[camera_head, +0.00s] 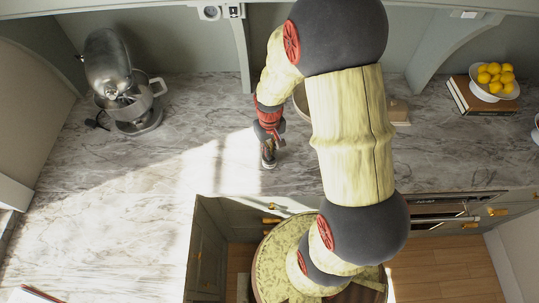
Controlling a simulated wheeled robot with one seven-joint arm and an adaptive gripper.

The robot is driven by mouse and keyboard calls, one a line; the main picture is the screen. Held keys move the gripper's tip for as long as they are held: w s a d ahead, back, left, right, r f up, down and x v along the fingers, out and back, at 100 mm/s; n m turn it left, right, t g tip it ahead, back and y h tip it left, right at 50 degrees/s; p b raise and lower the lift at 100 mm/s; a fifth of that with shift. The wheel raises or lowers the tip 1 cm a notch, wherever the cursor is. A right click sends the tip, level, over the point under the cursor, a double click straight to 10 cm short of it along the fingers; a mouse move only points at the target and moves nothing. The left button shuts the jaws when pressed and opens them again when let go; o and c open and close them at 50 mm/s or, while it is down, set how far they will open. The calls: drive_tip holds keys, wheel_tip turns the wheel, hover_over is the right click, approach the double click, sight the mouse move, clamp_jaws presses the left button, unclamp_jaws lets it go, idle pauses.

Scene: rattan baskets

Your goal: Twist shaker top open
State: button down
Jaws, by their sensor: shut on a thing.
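The shaker (268,160) is a small, dark and silvery upright thing on the marble counter, near its front edge. My gripper (269,144) is right above it, reaching down from the red wrist. The gripper is shut on the top of the shaker. The fingers and the wrist hide most of the top, and the view is too small to show how far it is turned.
A stand mixer (125,85) stands at the back left. A bowl of lemons (494,80) rests on books (466,98) at the back right. A round bowl and a wooden board (398,112) are partly behind my arm. The left counter (110,225) is largely clear.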

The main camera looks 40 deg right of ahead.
drive_tip(key=n, duration=0.5)
drive_tip(key=shift+n, duration=0.4)
drive_tip(key=n, duration=0.5)
drive_tip(key=shift+n+p, duration=0.3)
drive_tip(key=shift+n, duration=0.4)
drive_tip(key=c, duration=1.6)
unclamp_jaws()
